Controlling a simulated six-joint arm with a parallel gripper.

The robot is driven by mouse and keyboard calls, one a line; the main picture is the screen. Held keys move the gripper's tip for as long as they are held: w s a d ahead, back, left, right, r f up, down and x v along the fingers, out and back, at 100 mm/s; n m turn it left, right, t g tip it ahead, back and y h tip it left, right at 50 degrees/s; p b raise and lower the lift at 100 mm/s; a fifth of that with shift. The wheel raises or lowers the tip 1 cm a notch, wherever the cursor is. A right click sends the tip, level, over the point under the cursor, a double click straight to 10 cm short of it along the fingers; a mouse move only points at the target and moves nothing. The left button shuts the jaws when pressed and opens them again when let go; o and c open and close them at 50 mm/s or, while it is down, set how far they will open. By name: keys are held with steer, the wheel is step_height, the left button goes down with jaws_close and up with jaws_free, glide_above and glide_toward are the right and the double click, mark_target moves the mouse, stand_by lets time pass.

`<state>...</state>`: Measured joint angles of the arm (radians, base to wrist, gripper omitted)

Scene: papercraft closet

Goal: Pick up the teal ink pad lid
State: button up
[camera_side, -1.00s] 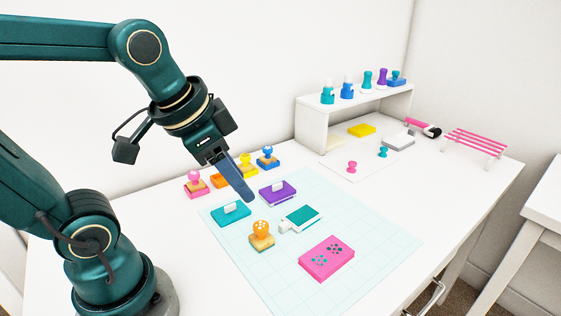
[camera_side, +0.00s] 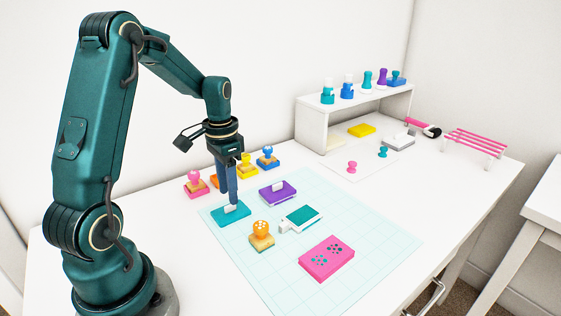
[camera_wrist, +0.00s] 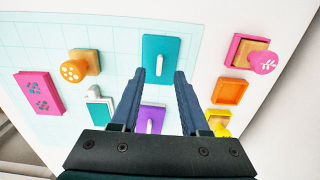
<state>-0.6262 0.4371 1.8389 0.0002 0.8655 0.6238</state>
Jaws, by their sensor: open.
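The teal ink pad lid (camera_side: 219,217) lies flat on the gridded mat, with a white handle standing up at its middle. It also shows in the wrist view (camera_wrist: 150,44), beyond the fingertips and partly in line with them. My gripper (camera_side: 231,202) points down over the lid, close to its handle. In the wrist view my gripper (camera_wrist: 159,74) is open and empty, its two fingers apart on either side of the handle's line. I cannot tell whether the fingertips are level with the handle. The teal ink pad (camera_side: 304,214) sits uncovered in a white case to the right.
A purple lid (camera_side: 288,189) lies behind the teal lid. An orange stamp (camera_side: 262,236) and a pink box (camera_side: 326,258) stand in front and right. Pink (camera_side: 195,184), yellow (camera_side: 248,164) and blue (camera_side: 267,157) stamps line the mat's back left. A white shelf (camera_side: 310,130) stands farther back.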

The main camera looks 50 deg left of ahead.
mark_target(231, 209)
steer(key=shift+f, duration=1.8)
jaws_close()
